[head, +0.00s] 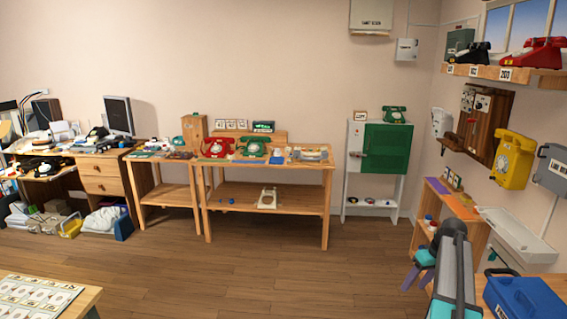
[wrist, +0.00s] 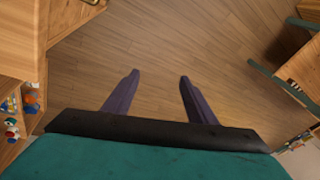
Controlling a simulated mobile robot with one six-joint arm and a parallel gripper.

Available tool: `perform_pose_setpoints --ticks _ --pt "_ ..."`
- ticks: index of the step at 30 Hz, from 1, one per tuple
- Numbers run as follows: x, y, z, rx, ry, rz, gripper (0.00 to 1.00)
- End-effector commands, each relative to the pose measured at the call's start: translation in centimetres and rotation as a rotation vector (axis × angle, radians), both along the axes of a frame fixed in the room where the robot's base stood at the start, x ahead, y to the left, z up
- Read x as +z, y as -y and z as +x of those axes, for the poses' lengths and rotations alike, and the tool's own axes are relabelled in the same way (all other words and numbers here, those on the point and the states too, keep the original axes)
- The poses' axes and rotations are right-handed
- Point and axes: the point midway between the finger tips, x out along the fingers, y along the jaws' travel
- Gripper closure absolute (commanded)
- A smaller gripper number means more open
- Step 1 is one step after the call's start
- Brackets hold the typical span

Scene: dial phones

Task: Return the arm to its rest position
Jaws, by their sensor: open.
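My gripper (wrist: 158,76) shows in the wrist view with its two purple fingers well apart and nothing between them. Wooden floor lies beyond the fingertips. In the head view my gripper (head: 414,281) is at the lower right, its fingers angled down toward the floor. My grey and dark arm (head: 455,270) reaches in from the bottom edge and hides part of what is behind it.
An orange-and-purple-topped shelf (head: 462,206) stands close behind my gripper. A blue toolbox (head: 523,297) sits to the right of my arm. A yellow phone (head: 514,160) hangs on the right wall. The middle floor (head: 300,270) is clear.

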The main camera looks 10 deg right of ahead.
Motion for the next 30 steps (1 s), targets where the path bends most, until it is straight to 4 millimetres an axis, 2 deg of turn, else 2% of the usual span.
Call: perform_pose_setpoints --ticks 1,7,14,23,30 --pt "-1.8 -2.2 0.4 0.026 -0.018 0.013 0.48" --pt "-7.8 -9.4 1.2 0.108 -0.087 0.05 0.48" --pt "-14.2 -17.4 0.4 0.185 -0.172 0.082 0.48" --pt "-21.7 -27.1 -3.0 0.266 -0.29 0.102 0.48" --pt "-26.9 -33.8 -7.5 0.314 -0.389 0.098 0.48"
